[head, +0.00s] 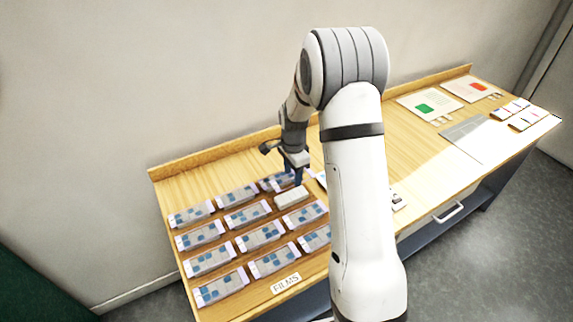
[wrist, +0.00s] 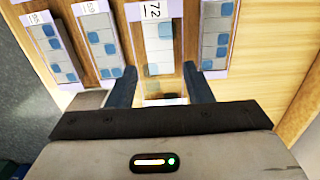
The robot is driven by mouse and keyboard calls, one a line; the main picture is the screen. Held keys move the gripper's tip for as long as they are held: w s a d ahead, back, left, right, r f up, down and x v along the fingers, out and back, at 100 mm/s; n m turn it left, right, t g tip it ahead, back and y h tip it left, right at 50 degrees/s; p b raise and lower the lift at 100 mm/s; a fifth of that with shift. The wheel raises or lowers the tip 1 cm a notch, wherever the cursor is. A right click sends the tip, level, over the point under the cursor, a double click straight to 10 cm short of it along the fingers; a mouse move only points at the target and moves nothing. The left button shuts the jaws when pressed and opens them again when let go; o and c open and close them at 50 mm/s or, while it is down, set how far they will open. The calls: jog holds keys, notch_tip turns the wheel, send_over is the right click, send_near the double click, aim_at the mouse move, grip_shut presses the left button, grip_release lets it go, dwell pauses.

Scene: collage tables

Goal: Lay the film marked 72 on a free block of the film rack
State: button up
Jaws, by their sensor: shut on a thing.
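The film marked 72 (wrist: 158,42) is a pale strip with blue squares, its label at the top of the wrist view. My gripper (wrist: 160,88) is shut on it, with dark blue fingers on either side of its near end. In the head view my gripper (head: 298,181) is low over the back right of the film rack. I cannot tell whether the film touches a block. A bare pale block (head: 291,197) of the rack lies just in front of my gripper. My arm hides part of the rack's right side.
Films marked 59 (wrist: 101,42) and 56 (wrist: 52,45) lie to the left in the wrist view; another film (wrist: 216,38) lies close on the right. Several films fill rows by the FILMS label (head: 286,283). Cards and a grey sheet (head: 468,137) lie at the table's far right.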

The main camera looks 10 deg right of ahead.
aim_at(292, 196)
jog(key=shift+s+a+f+b, duration=0.15)
jog(key=shift+f+b, duration=0.25)
jog(key=shift+f, duration=0.35)
jog(key=shift+f+b, duration=1.85)
jog(key=shift+f, duration=0.9)
jog(key=o, duration=1)
jog(key=shift+r, duration=0.1)
notch_tip(292, 196, up, 8)
jog(key=shift+f+b, duration=0.15)
jog(key=shift+b, duration=0.25)
